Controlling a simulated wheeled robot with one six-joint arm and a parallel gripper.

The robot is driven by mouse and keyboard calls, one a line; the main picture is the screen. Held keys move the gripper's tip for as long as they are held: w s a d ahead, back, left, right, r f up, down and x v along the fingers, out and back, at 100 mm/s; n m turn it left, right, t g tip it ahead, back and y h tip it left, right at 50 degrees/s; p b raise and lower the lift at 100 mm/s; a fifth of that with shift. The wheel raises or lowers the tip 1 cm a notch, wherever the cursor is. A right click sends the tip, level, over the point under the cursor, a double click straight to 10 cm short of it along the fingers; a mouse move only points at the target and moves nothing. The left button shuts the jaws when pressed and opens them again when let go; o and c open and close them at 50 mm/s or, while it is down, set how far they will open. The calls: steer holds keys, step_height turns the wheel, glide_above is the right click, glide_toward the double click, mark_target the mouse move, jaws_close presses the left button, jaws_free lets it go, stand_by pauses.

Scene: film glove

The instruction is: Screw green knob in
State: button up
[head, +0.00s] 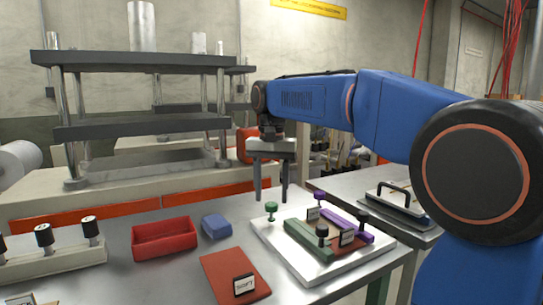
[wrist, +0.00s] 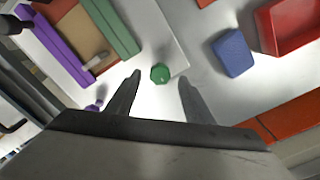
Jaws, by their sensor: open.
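The green knob (head: 271,208) stands upright near the far left corner of a white plate (head: 283,255). In the wrist view the green knob (wrist: 160,73) lies between and just beyond my fingertips, seen from above. My gripper (head: 271,198) hangs pointing down over the far edge of the plate, and in the wrist view (wrist: 159,78) its two fingers are apart with nothing between them. The fingers look clear of the knob. Whether the knob's thread is engaged in the plate is hidden.
A blue block (head: 215,226), a red tray (head: 164,238) and a brown-red pad (head: 234,277) lie to the left. A press (head: 140,128) stands behind.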

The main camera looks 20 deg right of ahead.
mark_target(272, 204)
step_height(272, 204, up, 15)
steer(key=shift+r, duration=0.15)
stand_by(0.5)
